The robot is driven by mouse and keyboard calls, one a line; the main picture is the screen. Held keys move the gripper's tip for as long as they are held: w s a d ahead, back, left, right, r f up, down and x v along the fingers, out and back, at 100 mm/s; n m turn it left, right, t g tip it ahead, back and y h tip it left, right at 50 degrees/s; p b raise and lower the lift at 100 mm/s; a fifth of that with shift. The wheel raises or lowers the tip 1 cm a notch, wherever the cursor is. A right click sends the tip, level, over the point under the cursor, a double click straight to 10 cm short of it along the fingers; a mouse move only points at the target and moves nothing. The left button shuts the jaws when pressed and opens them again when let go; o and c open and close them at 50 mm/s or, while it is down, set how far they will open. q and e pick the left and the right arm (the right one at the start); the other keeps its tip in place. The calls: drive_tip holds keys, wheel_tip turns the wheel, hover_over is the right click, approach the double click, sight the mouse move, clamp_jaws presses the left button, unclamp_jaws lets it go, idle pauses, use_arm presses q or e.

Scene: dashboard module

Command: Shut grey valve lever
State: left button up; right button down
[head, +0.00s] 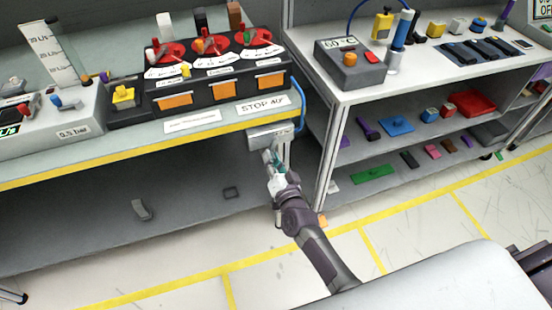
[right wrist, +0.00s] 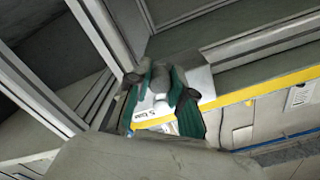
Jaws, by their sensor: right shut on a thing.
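A light grey valve box (head: 268,136) hangs at the right end of the left bench, just below its yellow front edge. My right gripper (head: 272,161) is at the underside of this box. In the right wrist view its green-padded fingers (right wrist: 158,98) are shut on the grey valve lever (right wrist: 147,74), whose rounded grey parts show between and above them. The pale box (right wrist: 200,80) is right behind the lever. The fingers hide most of the lever, so its exact angle is hard to tell. My left gripper is not in view.
Above stands a black panel (head: 215,78) with red dials and orange flaps, with a STOP sign (head: 263,103) in front. A right shelf unit (head: 322,160) with a grey post stands close to my right gripper. The floor in front is clear.

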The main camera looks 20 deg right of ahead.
sight(258, 143)
drive_tip(key=m, duration=0.2)
drive_tip(key=a+r+m, duration=0.1)
drive_tip(key=m, duration=0.2)
drive_tip(key=a+r+m, duration=0.1)
drive_tip(key=m, duration=0.1)
drive_tip(key=shift+a, duration=0.2)
drive_tip(key=m, duration=0.1)
drive_tip(key=r+m, duration=0.1)
drive_tip(key=m, duration=0.2)
drive_tip(key=shift+a+r+p, duration=0.25)
drive_tip(key=shift+a+p, duration=0.05)
drive_tip(key=shift+s+r+m, duration=0.1)
drive_tip(key=shift+r+m, duration=0.2)
drive_tip(key=shift+m, duration=0.4)
drive_tip(key=shift+r+m, duration=0.3)
drive_tip(key=shift+m, duration=0.4)
drive_tip(key=c, duration=1)
unclamp_jaws()
